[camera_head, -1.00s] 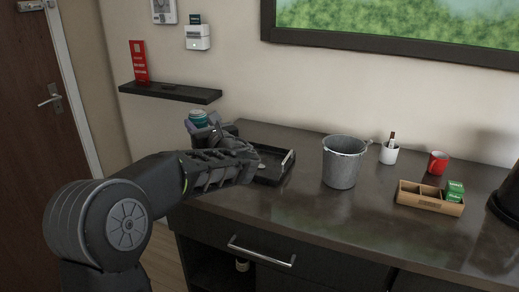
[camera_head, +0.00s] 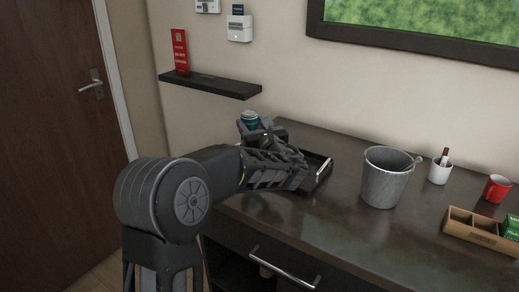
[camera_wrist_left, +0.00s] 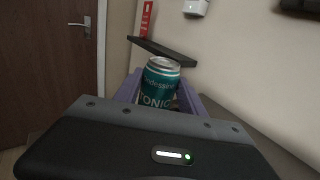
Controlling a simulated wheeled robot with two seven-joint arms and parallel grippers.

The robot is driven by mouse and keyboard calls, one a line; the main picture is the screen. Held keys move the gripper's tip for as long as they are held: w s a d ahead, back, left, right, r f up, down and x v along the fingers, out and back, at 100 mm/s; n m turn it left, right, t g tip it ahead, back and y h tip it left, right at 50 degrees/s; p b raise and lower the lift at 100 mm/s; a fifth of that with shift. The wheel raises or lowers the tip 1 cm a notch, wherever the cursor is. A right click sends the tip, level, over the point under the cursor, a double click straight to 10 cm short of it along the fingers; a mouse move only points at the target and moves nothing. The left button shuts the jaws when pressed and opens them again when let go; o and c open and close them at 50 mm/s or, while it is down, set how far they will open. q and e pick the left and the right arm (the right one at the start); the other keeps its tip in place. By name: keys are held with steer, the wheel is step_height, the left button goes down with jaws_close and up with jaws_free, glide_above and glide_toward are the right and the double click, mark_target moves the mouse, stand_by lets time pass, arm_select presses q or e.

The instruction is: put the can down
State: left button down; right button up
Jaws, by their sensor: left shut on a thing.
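The can (camera_wrist_left: 160,84) is teal with a silver top and the word TONIC, upright between the purple fingers of my left gripper (camera_wrist_left: 157,92) in the left wrist view. In the head view the can (camera_head: 249,117) shows only its upper part above my left gripper (camera_head: 252,130), which is shut on it. The can is over the left end of the counter, close to the black tray (camera_head: 319,172). Its bottom is hidden, so I cannot tell if it touches anything. My right gripper is not in view.
A metal ice bucket (camera_head: 385,178) stands right of the tray. Farther right are a white cup (camera_head: 440,172), a red mug (camera_head: 497,188) and a wooden box (camera_head: 474,232). A black wall shelf (camera_head: 211,86) hangs behind the can. The counter front is clear.

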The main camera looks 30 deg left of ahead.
arm_select(q)
steer(key=shift+f, duration=1.1)
steer(key=shift+f, duration=1.85)
steer(key=shift+f+b, duration=0.25)
steer(key=shift+b, duration=0.1)
steer(key=c, duration=0.7)
jaws_free()
steer(key=shift+r, duration=0.15)
steer(key=shift+r+p, duration=0.2)
steer(key=shift+p, duration=0.15)
steer(key=b+v, duration=0.1)
steer(key=v, duration=1.1)
steer(key=shift+d+f, duration=0.1)
